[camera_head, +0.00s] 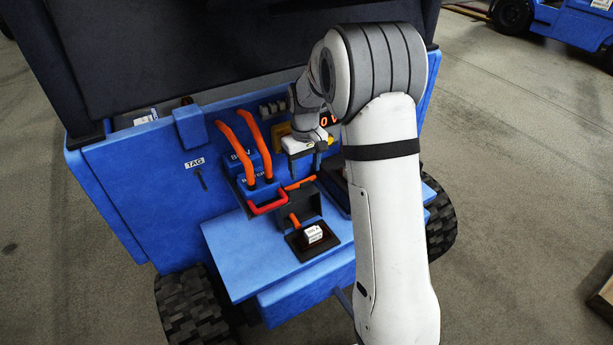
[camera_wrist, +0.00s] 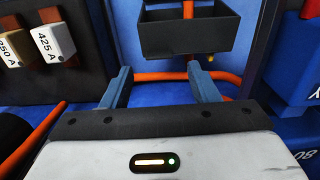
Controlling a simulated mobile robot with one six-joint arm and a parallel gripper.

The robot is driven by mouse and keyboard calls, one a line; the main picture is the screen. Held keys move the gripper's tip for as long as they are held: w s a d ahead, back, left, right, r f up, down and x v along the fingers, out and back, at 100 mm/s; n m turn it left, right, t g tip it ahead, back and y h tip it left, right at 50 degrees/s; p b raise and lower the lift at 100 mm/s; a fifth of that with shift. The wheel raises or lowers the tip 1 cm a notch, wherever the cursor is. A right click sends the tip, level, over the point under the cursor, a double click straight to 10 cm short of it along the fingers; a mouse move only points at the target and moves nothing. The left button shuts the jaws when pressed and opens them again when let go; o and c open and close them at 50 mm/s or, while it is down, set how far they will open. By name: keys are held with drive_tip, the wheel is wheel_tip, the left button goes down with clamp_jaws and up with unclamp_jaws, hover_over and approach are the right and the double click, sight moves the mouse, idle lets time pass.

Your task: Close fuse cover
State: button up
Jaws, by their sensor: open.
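My gripper (camera_head: 304,168) is open and empty, above and behind this part in the head view. The wrist view shows its two fingers (camera_wrist: 160,78) apart, with blue surface and orange cable between and beyond them.
A white fuse (camera_head: 313,233) sits on a dark tray (camera_head: 297,248) at the front of the blue ledge (camera_head: 235,255). The wrist view shows fuses marked 425 A (camera_wrist: 52,42) and 250 A (camera_wrist: 12,48) on the left.

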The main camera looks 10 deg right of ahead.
drive_tip(key=shift+f, duration=2.2)
drive_tip(key=shift+c, duration=0.4)
clamp_jaws()
